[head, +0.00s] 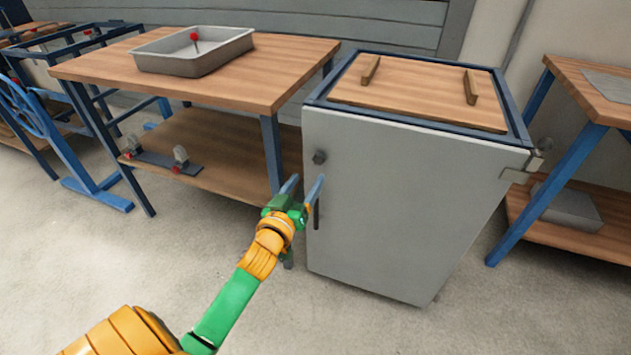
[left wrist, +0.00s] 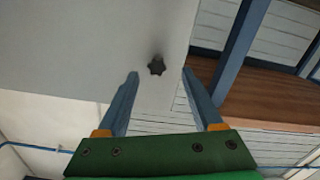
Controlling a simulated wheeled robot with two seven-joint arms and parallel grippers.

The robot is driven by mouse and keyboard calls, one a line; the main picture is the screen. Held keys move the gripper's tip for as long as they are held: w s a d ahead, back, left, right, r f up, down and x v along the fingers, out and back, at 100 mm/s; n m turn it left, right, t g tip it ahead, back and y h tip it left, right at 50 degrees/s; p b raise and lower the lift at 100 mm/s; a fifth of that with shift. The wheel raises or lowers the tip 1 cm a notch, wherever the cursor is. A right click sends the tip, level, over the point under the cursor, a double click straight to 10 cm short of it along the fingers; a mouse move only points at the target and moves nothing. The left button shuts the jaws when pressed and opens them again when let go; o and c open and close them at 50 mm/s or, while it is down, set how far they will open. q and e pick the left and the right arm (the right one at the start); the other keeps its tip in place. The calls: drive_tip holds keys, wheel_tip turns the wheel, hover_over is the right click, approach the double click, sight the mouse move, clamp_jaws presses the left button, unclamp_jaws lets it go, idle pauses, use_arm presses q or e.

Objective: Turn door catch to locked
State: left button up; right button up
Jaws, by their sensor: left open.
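The grey cabinet door (head: 400,200) looks closed. A small dark knob (head: 319,157), which looks like the door catch, sits near its upper left edge. In the left wrist view the knob (left wrist: 156,66) is star-shaped and shows between the fingertips, beyond them. I cannot tell from its shape whether it is locked. My left gripper (head: 304,184) is open and empty, just below and left of the knob in the head view, and does not appear to touch it. A dark upright handle (head: 316,214) is partly behind the gripper's right finger. My right gripper is not in view.
A wooden workbench (head: 270,75) with a grey tray (head: 150,62) stands left of the cabinet. The cabinet top (head: 420,95) carries two wooden bars. A metal bracket (head: 522,168) juts from the door's right edge. Another bench (head: 600,95) stands at right. The front floor is clear.

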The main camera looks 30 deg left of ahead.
sight(317, 160)
use_arm(q)
drive_tip(key=w, duration=0.1)
drive_tip(key=w+r, duration=0.1)
drive_tip(key=w, duration=0.1)
drive_tip(key=w+a, duration=0.1)
drive_tip(key=w, duration=0.1)
drive_tip(key=shift+w+r+b, duration=0.15)
drive_tip(key=shift+b, duration=0.15)
drive_tip(key=shift+w+a, duration=0.15)
drive_tip(key=shift+w, duration=0.45)
drive_tip(key=shift+c, duration=0.2)
clamp_jaws()
